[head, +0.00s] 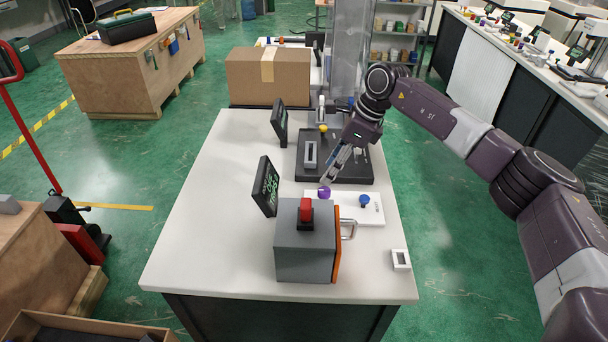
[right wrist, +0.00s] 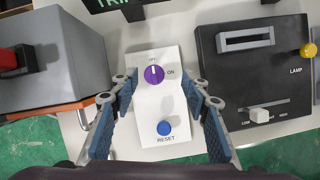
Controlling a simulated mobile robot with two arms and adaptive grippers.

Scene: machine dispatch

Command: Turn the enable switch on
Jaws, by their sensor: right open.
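The enable switch is a purple knob (right wrist: 154,74) on a white panel (right wrist: 146,110). In the right wrist view its light mark points up toward a small label that seems to read OFF, with ON printed to its right. The knob also shows in the head view (head: 324,192), just behind the grey box. My right gripper (head: 327,180) is at the knob in the head view. In the right wrist view my right gripper (right wrist: 160,92) is open, one finger on each side of the knob, apart from it. My left gripper is out of view.
A blue RESET button (right wrist: 165,128) sits on the same panel. A grey box with a red button (head: 306,211) stands close in front. A black unit with a yellow lamp (head: 323,128) lies behind. Dark screens (head: 266,187) stand to the left. The table's left side (head: 205,220) is clear.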

